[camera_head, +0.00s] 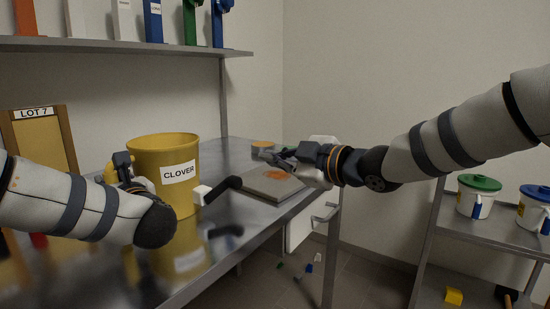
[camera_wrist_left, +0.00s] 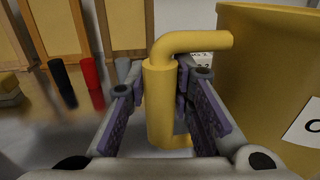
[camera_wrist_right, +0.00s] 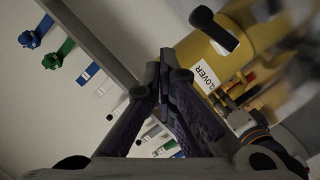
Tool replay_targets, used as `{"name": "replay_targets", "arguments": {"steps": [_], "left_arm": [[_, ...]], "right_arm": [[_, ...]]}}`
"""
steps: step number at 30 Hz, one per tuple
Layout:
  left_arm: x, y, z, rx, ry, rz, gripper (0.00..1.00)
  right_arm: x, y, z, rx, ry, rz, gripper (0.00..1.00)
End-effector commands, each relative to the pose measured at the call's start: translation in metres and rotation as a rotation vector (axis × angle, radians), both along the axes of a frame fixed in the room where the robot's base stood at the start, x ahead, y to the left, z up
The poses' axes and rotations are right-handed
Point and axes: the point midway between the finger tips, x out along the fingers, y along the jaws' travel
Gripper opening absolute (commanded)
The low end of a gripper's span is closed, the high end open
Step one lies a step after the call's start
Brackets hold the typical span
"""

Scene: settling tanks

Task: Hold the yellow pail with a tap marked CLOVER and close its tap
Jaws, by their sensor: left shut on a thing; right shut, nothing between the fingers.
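The yellow pail (camera_head: 150,150) with a CLOVER label (camera_head: 179,172) stands upright on the steel bench. Its tap has a white body (camera_head: 201,195) and a black lever (camera_head: 224,189) reaching out to the right. My left gripper (camera_head: 126,172) is shut on the pail's yellow handle (camera_wrist_left: 160,105) at its left side; the handle runs between the fingers in the left wrist view. My right gripper (camera_head: 272,156) is shut and empty, to the right of the tap and apart from it. In the right wrist view, the pail (camera_wrist_right: 250,45) and black lever (camera_wrist_right: 214,29) lie beyond the fingers.
A grey board (camera_head: 266,187) with an orange patch lies on the bench (camera_head: 225,222) below my right gripper. A LOT 7 board (camera_head: 38,145) stands at the left. Lidded pails (camera_head: 475,197) stand on a right rack.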

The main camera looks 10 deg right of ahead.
Motion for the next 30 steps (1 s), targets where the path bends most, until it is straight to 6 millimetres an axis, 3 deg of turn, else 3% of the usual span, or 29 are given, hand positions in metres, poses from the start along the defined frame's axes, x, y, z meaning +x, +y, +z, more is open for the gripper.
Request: {"name": "replay_targets", "arguments": {"steps": [14, 24, 30], "left_arm": [[0.000, 0.000, 0.000, 0.001, -0.001, 0.001, 0.00], [0.000, 0.000, 0.000, 0.001, -0.001, 0.001, 0.00], [0.000, 0.000, 0.000, 0.001, -0.001, 0.001, 0.00]], "right_arm": [[-0.001, 0.000, 0.002, 0.015, 0.013, 0.002, 0.00], [-0.015, 0.014, 0.015, 0.315, 0.337, 0.009, 0.00], [-0.011, 0.021, 0.014, 0.370, 0.405, 0.003, 0.00]]}}
